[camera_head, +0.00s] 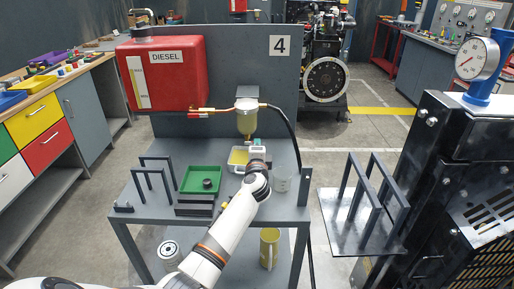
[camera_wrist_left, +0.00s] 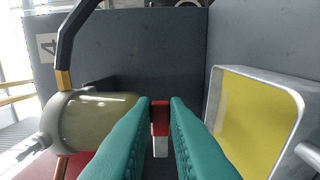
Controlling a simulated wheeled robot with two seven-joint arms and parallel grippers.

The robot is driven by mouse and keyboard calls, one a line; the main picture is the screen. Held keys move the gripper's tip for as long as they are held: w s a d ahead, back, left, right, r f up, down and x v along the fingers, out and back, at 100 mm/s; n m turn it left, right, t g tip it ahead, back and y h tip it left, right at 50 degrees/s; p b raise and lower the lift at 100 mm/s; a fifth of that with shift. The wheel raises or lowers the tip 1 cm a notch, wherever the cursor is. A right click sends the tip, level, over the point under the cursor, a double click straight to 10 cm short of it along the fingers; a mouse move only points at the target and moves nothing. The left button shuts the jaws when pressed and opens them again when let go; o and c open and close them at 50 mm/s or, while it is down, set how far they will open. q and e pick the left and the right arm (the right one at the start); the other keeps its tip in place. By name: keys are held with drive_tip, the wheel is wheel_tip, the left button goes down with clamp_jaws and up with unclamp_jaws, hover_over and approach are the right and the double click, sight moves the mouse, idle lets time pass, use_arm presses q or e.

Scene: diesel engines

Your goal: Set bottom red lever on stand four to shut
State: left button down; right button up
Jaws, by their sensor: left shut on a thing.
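Stand four (camera_head: 279,46) is a grey panel marked 4 above a grey bench. A filter with an olive bowl (camera_head: 246,122) hangs from the fuel line; the bowl lies at the left of the left wrist view (camera_wrist_left: 92,117). My left gripper (camera_head: 251,143) is just below the bowl. In the left wrist view its green fingers (camera_wrist_left: 160,104) are shut on the bottom red lever (camera_wrist_left: 160,118), which has a pale metal end. In the head view the lever is hidden by the gripper. My right gripper is not in view.
A red DIESEL tank (camera_head: 166,75) is at the upper left of the panel. A square container with yellow inside (camera_head: 238,157) stands beside the gripper. A green tray (camera_head: 203,180), a clear beaker (camera_head: 283,179) and dark frames (camera_head: 153,177) are on the bench. A black hose runs down right.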

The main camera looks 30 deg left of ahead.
use_arm(q)
drive_tip(key=shift+f, duration=0.1)
drive_tip(key=c, duration=1.4)
unclamp_jaws()
drive_tip(key=shift+c, duration=0.2)
drive_tip(key=shift+s+d, duration=0.1)
drive_tip(key=v, duration=1.1)
drive_tip(key=shift+s+b, duration=0.35)
drive_tip(key=shift+s, duration=0.05)
drive_tip(key=shift+d, duration=0.15)
